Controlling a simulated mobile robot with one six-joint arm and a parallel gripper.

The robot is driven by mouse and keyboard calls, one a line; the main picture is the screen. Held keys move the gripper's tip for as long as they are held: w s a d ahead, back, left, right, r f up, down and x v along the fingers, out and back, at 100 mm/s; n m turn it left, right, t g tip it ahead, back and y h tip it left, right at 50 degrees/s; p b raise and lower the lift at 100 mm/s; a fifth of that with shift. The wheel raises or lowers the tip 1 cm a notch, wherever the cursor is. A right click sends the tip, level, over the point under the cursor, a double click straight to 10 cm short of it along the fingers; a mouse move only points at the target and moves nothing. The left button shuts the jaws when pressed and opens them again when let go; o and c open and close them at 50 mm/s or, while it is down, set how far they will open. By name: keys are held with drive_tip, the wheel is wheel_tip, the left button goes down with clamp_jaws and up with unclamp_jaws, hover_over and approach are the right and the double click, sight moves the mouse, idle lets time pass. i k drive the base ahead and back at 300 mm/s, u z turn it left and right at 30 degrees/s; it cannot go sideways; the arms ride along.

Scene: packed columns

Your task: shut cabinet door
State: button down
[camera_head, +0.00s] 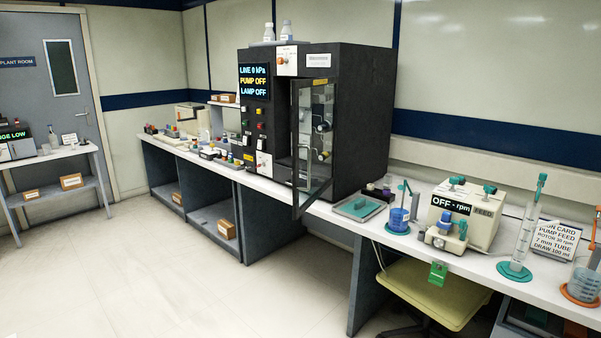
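A large black cabinet (364,110) stands on the white bench. Its glazed door (315,140) has a dark frame and stands open, swung out toward the front of the bench. Fittings with dark round knobs show through or beside the glass. The left part of the cabinet front is a control panel with a display (254,83) reading "LINE 0 kPa, PUMP OFF, LAMP OFF" and several coloured buttons. My gripper is not in view.
The bench (330,213) carries a teal-topped tray (358,208), a pump unit (463,213) reading "OFF - rpm", and a cylinder (524,235). A yellow-green chair (433,293) stands under the bench at the right. The floor (170,275) in front is clear.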

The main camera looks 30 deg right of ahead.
sight(297, 85)
drive_tip(key=z, duration=0.05)
drive_tip(key=i, duration=1)
drive_tip(key=u, duration=0.05)
